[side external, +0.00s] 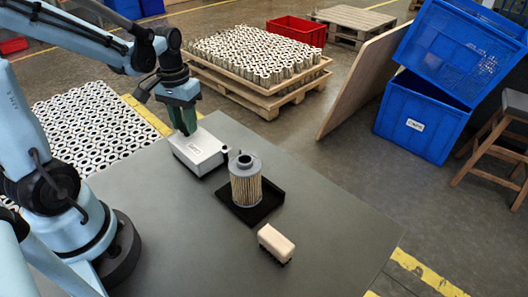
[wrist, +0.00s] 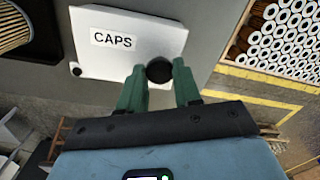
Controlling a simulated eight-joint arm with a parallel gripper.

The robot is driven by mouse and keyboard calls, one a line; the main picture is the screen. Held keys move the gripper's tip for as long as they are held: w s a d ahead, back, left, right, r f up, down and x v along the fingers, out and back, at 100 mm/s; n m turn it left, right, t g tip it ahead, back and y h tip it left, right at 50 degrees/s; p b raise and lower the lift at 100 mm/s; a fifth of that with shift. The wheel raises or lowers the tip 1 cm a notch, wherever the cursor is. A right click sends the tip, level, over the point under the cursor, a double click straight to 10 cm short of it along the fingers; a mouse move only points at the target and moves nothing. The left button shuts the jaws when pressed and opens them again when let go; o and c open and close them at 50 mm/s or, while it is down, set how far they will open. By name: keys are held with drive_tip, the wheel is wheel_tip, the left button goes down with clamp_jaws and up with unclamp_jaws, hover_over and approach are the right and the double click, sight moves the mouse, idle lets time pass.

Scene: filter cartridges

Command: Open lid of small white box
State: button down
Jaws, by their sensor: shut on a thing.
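The small white box (side external: 200,158) stands near the far left edge of the grey table, with a label on top. In the wrist view the white lid (wrist: 125,45) reads "CAPS" and covers the box; its inside is not visible. My gripper (side external: 187,131) is at the box's far left edge. In the wrist view my gripper's green fingers (wrist: 159,75) are closed on a round black knob (wrist: 159,68) at the lid's edge. Whether the lid is slightly raised I cannot tell.
A filter cartridge (side external: 245,181) stands upright in a black tray (side external: 268,204) right of the box. A brush with a pale wooden back (side external: 277,243) lies on the table (side external: 180,235) nearer the front. The front middle of the table is clear. Filter-laden pallets (side external: 265,100) stand on the floor beyond.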

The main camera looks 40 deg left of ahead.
drive_tip(key=shift+w, duration=0.1)
drive_tip(key=shift+w+a+m, duration=0.2)
drive_tip(key=shift+w+m, duration=0.7)
drive_tip(key=shift+m, duration=0.2)
drive_tip(key=w+d+m, duration=0.9)
drive_tip(key=w+m, duration=0.3)
drive_tip(key=m, duration=0.5)
drive_tip(key=shift+w+d+m, duration=0.25)
drive_tip(key=shift+w+m, duration=0.05)
drive_tip(key=shift+m, duration=0.1)
drive_tip(key=c, duration=0.8)
unclamp_jaws()
